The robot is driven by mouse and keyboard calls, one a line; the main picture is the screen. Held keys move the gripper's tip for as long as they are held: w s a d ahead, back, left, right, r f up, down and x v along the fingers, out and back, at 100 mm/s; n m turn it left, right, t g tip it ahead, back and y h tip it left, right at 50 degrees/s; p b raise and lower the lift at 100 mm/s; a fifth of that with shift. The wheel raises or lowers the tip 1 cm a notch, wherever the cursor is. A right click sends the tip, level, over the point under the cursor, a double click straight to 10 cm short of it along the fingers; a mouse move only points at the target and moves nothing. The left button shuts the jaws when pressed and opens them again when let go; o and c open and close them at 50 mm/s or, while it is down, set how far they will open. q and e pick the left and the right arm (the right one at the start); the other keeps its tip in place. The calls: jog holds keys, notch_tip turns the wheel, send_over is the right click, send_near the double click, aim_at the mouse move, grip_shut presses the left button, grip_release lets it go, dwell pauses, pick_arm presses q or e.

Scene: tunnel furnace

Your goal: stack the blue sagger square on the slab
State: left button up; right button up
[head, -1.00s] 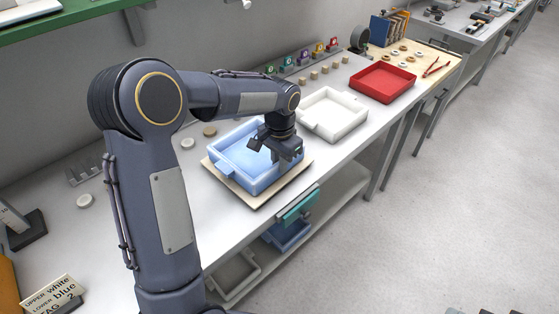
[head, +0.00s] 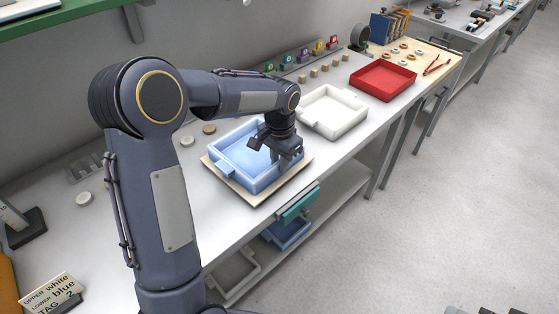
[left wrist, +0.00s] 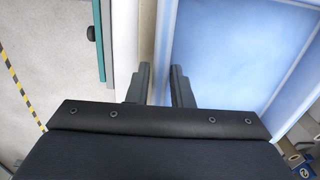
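The blue sagger (head: 237,180) is a light blue square tray. It sits on the beige slab (head: 256,200), with a slab margin showing at its near side; the two look roughly aligned. My left gripper (head: 285,163) is at the sagger's right wall, pointing down. In the left wrist view, its two fingers (left wrist: 161,75) stand apart on either side of the pale wall line, the right one over the blue interior (left wrist: 230,45). I see a gap between the fingers and no clear grip on the wall. My right gripper is out of view.
A white sagger (head: 332,127) and a red sagger (head: 383,92) stand further along the bench. Small round pieces (head: 209,128) lie behind the slab. A teal part (head: 299,203) is at the bench's front edge. More trays (head: 287,236) rest on the shelf below. A tag sign (head: 52,292) is at lower left.

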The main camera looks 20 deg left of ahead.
pick_arm(q)
jog(key=o, duration=0.4)
jog(key=shift+c, duration=0.2)
jog(key=shift+f, duration=0.1)
notch_tip(320, 180, up, 8)
jog(key=shift+s+r, duration=0.2)
jog(key=shift+s, duration=0.15)
jog(key=s+a+r+n+t+h, duration=0.1)
jog(key=s+r, duration=0.1)
jog(key=s, duration=0.4)
jog(key=s+r+n+t+h, duration=0.1)
jog(key=s+r, duration=0.1)
jog(key=s, duration=0.5)
jog(key=s+d+f+n+t+h, duration=0.1)
jog(key=s+d+f+n, duration=0.1)
jog(key=s, duration=0.4)
jog(key=s+d+f+n+t, duration=0.1)
jog(key=s+d+f+t, duration=0.1)
jog(key=s, duration=0.4)
jog(key=shift+s+f+n+t+h, duration=0.15)
jog(key=shift+f+n+t+h, duration=0.15)
jog(key=shift+f+n+h, duration=0.1)
